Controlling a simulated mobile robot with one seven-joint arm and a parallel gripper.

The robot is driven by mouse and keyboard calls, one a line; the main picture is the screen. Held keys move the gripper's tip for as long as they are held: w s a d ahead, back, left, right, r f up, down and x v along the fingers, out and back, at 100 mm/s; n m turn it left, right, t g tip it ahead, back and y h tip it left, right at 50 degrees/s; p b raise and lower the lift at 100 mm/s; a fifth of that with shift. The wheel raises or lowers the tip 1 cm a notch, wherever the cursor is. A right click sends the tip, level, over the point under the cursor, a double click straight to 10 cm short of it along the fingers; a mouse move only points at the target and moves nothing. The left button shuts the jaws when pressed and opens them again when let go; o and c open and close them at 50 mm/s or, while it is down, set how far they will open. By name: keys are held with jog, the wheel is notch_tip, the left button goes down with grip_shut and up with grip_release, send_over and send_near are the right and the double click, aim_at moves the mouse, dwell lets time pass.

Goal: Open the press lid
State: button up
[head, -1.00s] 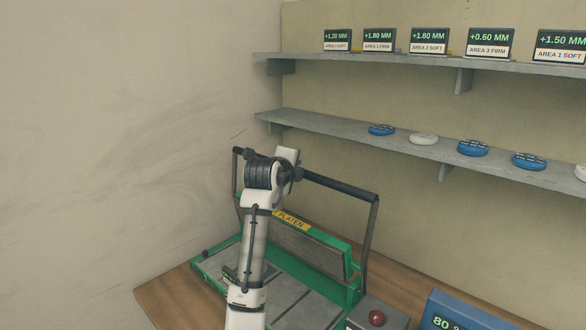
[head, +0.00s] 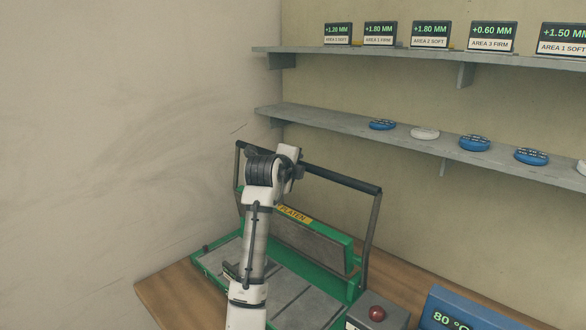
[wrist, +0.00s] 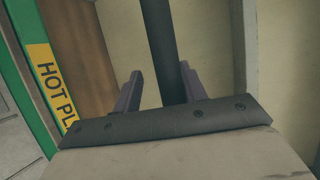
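The green press (head: 205,262) stands on a wooden bench. Its lid (head: 345,242), with a yellow hot platen label (head: 294,214), is raised and stands steeply tilted at the back of the grey bed. A dark handle bar (head: 340,179) spans the tops of two side arms. My gripper is at the left part of this bar, its fingers hidden behind my wrist in the head view. In the wrist view, my gripper (wrist: 163,85) is open with the bar (wrist: 159,40) between its fingers. The bar is close to the right finger, with a gap on the left.
A red button (head: 377,313) on a box and a blue temperature display (head: 460,312) stand right of the press. A lower shelf (head: 350,130) holds blue and white discs. An upper shelf (head: 400,55) holds several thickness displays. A wall is close on the left.

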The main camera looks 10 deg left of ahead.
jog(key=b+v, duration=0.4)
jog(key=v, duration=0.9)
jog(key=shift+s+b, duration=0.35)
